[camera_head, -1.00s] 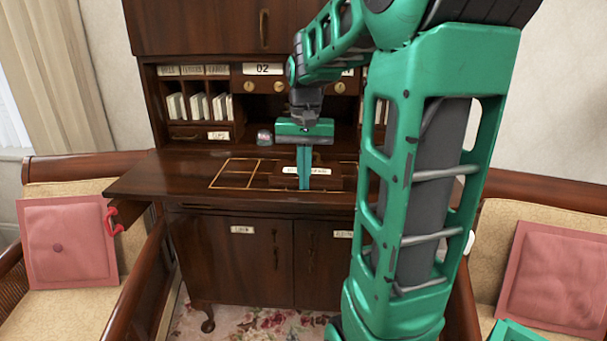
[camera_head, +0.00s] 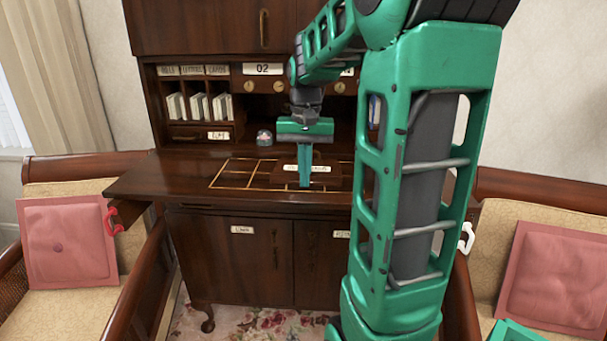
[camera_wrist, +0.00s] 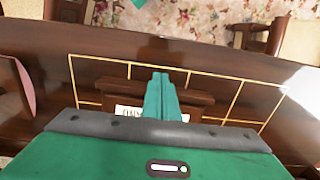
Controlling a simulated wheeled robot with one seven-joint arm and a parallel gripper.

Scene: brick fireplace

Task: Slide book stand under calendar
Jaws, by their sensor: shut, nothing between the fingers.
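A dark wooden block with a white label (camera_head: 333,178), which may be the book stand, lies on the desktop. In the wrist view its brown body (camera_wrist: 197,97) is on both sides of my fingers, and its label is partly covered. My gripper (camera_head: 305,185) points down at this block with its fingers shut and empty. The fingertips (camera_wrist: 160,78) overlap the block in both views; contact is unclear. Thin gold lines (camera_head: 232,172) mark a grid on the desktop around it. A "02" plate (camera_head: 263,69) is on the hutch behind; I cannot tell which thing is the calendar.
The wooden desk (camera_head: 150,182) has cubbies holding white cards (camera_head: 198,107) at the back left. A small dome (camera_head: 264,137) stands near the hutch. Cushioned chairs flank the desk, with pink cushions (camera_head: 68,240). The desktop's left part is clear.

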